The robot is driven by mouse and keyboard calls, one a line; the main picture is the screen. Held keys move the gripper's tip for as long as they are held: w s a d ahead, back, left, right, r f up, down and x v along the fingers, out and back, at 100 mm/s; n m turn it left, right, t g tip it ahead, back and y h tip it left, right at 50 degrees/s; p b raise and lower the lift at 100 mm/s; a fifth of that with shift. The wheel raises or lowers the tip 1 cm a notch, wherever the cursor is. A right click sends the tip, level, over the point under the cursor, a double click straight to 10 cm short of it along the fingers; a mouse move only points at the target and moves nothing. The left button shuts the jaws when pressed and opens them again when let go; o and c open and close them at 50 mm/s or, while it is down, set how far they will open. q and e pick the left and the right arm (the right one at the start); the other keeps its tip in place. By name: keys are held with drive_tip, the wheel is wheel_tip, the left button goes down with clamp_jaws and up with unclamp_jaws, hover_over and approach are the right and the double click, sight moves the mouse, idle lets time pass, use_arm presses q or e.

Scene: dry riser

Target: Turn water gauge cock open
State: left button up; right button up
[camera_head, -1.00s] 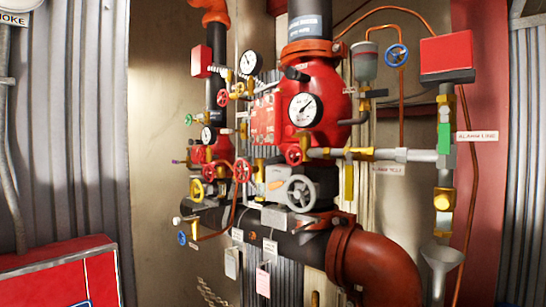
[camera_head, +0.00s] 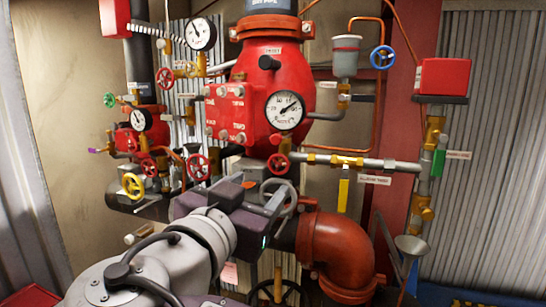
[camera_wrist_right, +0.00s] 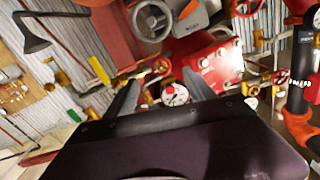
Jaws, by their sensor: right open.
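Three round white gauges show in the head view: a large one (camera_head: 285,110) in front of the red valve body, one at upper left (camera_head: 200,34) and one at lower left (camera_head: 140,119). I cannot tell which is the water gauge. A small red handwheel (camera_head: 278,163) sits just below the large gauge. My left gripper is out of view.
A yellow lever (camera_head: 343,194) hangs from the horizontal pipe. A thick red-brown elbow (camera_head: 338,250) is right of my gripper. A drain funnel (camera_head: 408,246) stands further right.

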sight(278, 166)
drive_tip(key=p+x, duration=0.1)
drive_tip(key=x, duration=0.2)
drive_tip(key=p+x, duration=0.2)
drive_tip(key=r+p+x, duration=0.1)
drive_tip(key=x, duration=0.2)
drive_tip(key=shift+w+d+p, duration=0.15)
drive_tip(key=shift+w+p, duration=0.15)
drive_tip(key=shift+w+f, duration=0.2)
drive_tip(key=shift+w, duration=0.1)
drive_tip(key=shift+s, duration=0.1)
clamp_jaws()
drive_tip(key=c, duration=1.4)
unclamp_jaws()
drive_tip(key=shift+f+n+b, duration=0.15)
drive_tip(key=shift+n+b, duration=0.35)
drive_tip(key=shift+b, duration=0.45)
drive_tip(key=shift+o, duration=0.2)
drive_tip(key=shift+n+b, duration=0.7)
drive_tip(key=shift+n, duration=0.1)
drive_tip(key=shift+d+n+b, duration=0.1)
drive_tip(key=shift+n+b, duration=0.45)
drive_tip(key=shift+n, duration=0.45)
drive_tip(key=n+b, duration=0.1)
drive_tip(key=n, duration=0.1)
drive_tip(key=shift+n, duration=0.3)
drive_tip(key=n, duration=0.4)
drive_tip(key=shift+n, duration=0.3)
drive_tip(key=n, duration=0.5)
drive_tip(key=shift+r, duration=0.3)
drive_tip(key=shift+n, duration=0.5)
